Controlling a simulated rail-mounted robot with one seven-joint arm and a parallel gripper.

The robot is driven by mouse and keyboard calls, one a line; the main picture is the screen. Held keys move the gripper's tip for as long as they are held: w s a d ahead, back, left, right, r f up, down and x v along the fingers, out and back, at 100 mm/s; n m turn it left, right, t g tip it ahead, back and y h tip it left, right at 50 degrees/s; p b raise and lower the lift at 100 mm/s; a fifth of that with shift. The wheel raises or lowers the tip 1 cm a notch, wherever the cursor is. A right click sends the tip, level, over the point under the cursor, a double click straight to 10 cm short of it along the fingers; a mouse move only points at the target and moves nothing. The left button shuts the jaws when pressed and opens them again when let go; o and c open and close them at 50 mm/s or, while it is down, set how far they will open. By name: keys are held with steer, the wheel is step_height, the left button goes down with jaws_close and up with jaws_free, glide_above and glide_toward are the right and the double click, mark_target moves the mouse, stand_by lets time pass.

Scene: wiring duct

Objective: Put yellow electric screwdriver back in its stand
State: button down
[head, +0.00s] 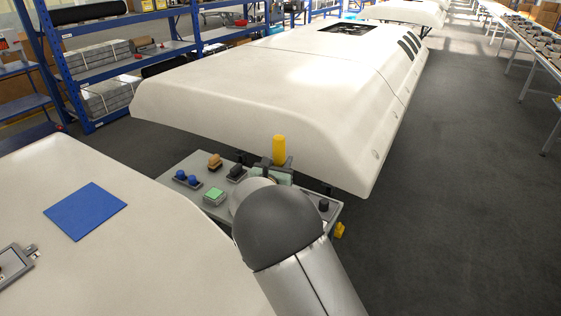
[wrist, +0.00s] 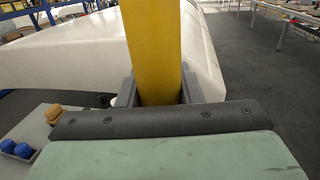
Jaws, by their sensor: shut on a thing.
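The yellow electric screwdriver (head: 279,149) stands upright above the far side of a small grey-green table. In the wrist view the yellow body (wrist: 153,50) fills the middle, between the two fingers of my gripper (wrist: 157,92). My gripper is shut on it. Its lower end is hidden behind the dark edge of my gripper's pale green part. My arm covers part of the table in the head view. I cannot identify the screwdriver's stand for sure in either view.
The table (head: 176,170) holds blue items (head: 187,180), a tan item (head: 214,161), a green block (head: 214,195) and dark holders (head: 236,173). A large white shell (head: 290,90) stands close behind. A white surface with a blue sheet (head: 85,211) is at left.

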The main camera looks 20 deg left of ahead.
steer(key=shift+f+b, duration=0.35)
steer(key=shift+f, duration=0.35)
steer(key=shift+r+p, duration=0.35)
steer(key=shift+r, duration=0.05)
steer(key=shift+b, duration=0.6)
steer(key=shift+f, duration=0.1)
step_height(320, 180, down, 12)
steer(key=b, duration=1)
stand_by(0.8)
steer(key=c, duration=0.9)
jaws_free()
steer(key=shift+s, duration=0.1)
